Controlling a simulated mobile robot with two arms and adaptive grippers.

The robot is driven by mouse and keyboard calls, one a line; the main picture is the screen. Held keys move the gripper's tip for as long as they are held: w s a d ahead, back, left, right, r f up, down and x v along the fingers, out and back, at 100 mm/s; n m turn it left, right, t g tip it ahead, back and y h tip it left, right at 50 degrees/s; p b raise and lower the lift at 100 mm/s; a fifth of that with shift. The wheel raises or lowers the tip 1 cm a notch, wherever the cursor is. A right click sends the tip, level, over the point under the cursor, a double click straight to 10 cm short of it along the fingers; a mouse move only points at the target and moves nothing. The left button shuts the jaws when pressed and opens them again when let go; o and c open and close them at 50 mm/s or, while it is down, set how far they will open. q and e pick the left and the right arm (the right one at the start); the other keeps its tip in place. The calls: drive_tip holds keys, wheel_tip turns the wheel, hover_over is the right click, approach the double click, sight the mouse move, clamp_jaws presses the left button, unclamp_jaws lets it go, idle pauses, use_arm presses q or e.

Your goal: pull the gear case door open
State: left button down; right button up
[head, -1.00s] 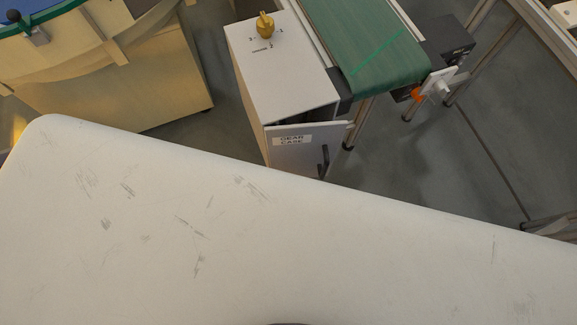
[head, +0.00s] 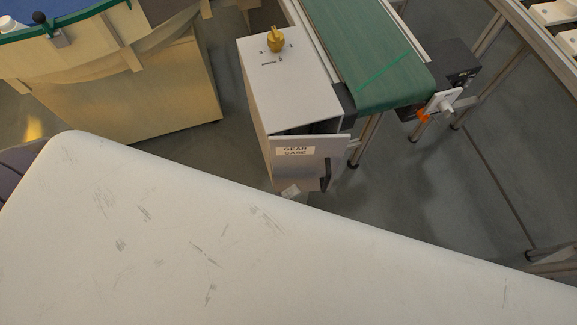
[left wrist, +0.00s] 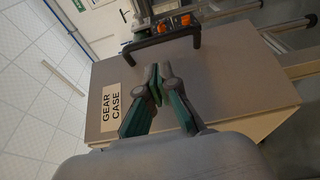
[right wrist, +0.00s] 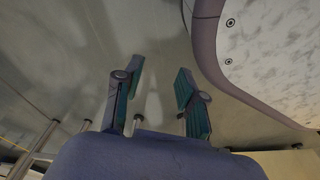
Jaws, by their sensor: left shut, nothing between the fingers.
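The gear case (head: 290,85) is a pale box beside the green conveyor in the head view. Its door (head: 338,147), labelled GEAR CASE, stands ajar, with a dark gap along the top widening to the right. A black handle (head: 327,175) is on the door's right side. In the left wrist view the grey door (left wrist: 235,85) fills the middle, and the handle (left wrist: 160,46) stands beyond my fingertips. My left gripper (left wrist: 157,75) is shut and empty in front of the door. My right gripper (right wrist: 160,72) is open and empty, away from the door.
A brass knob (head: 276,40) stands on the case top. The green conveyor (head: 365,50) adjoins the case on the right, with metal legs below. A wooden cabinet (head: 130,95) stands to the left. Some floor (head: 420,190) is clear right of the door.

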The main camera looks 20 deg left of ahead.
sight(333, 168)
use_arm(q)
drive_tip(key=x, duration=0.7)
idle(0.3)
